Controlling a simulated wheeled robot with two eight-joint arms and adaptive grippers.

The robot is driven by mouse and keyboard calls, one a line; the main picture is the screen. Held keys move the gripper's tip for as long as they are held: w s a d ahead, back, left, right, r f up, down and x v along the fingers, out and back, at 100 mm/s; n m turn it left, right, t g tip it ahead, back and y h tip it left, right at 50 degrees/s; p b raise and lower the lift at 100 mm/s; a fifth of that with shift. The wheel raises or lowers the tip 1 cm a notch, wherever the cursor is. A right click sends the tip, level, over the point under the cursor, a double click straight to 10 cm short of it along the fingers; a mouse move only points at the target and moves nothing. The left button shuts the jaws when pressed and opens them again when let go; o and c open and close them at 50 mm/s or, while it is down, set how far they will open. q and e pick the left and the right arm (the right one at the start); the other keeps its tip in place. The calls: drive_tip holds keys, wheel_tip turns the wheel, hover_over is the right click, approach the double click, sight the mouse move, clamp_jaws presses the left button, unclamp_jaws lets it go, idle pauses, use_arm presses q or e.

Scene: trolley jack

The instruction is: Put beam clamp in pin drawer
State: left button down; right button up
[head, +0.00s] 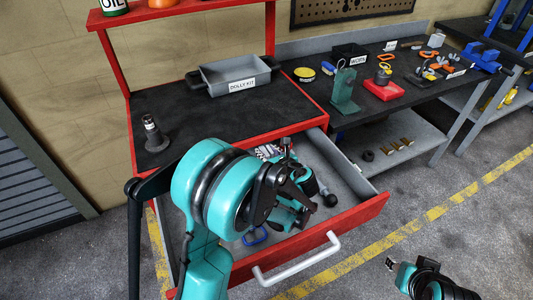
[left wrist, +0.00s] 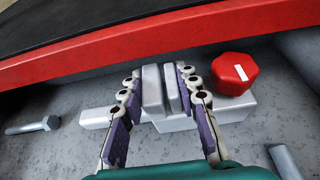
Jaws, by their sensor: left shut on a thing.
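The beam clamp (left wrist: 178,110) is a light grey metal block with upright plates and a faceted red knob (left wrist: 232,73). My left gripper (left wrist: 157,88) is shut on the plates, one finger on each side, with the knob to the right. In the head view my left gripper (head: 292,207) is over the open pin drawer (head: 345,170), and my own arm mostly hides the clamp. I cannot tell whether the clamp touches the drawer floor. My right gripper (head: 392,265) is at the lower right, away from the drawer; its jaw state is unclear.
Bolts (left wrist: 33,125) lie on the grey drawer floor. A blue item (head: 257,237) is in the drawer's front part. The red worktop edge (left wrist: 150,48) borders the drawer's back. A dolly kit tray (head: 235,75) and a dark post (head: 154,133) stand on the worktop.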

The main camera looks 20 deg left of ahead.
use_arm(q)
drive_tip(key=c, duration=1.1)
unclamp_jaws()
drive_tip(key=shift+r, duration=0.1)
drive_tip(key=p+v, duration=0.4)
drive_tip(key=v, duration=0.8)
drive_tip(key=s+r+n+h, duration=0.1)
drive_tip(key=s+n+h, duration=0.2)
drive_tip(key=s+n, duration=0.2)
drive_tip(key=s+d+r+n+g+h, duration=0.1)
drive_tip(key=s+n+h, duration=0.3)
drive_tip(key=n, duration=0.8)
drive_tip(key=s+r+n+h, duration=0.1)
drive_tip(key=s+n+h, duration=0.2)
drive_tip(key=s+n, duration=0.5)
drive_tip(key=shift+d+r+n+g, duration=0.2)
drive_tip(key=shift+d+n+g, duration=0.1)
drive_tip(key=shift+d+n, duration=0.15)
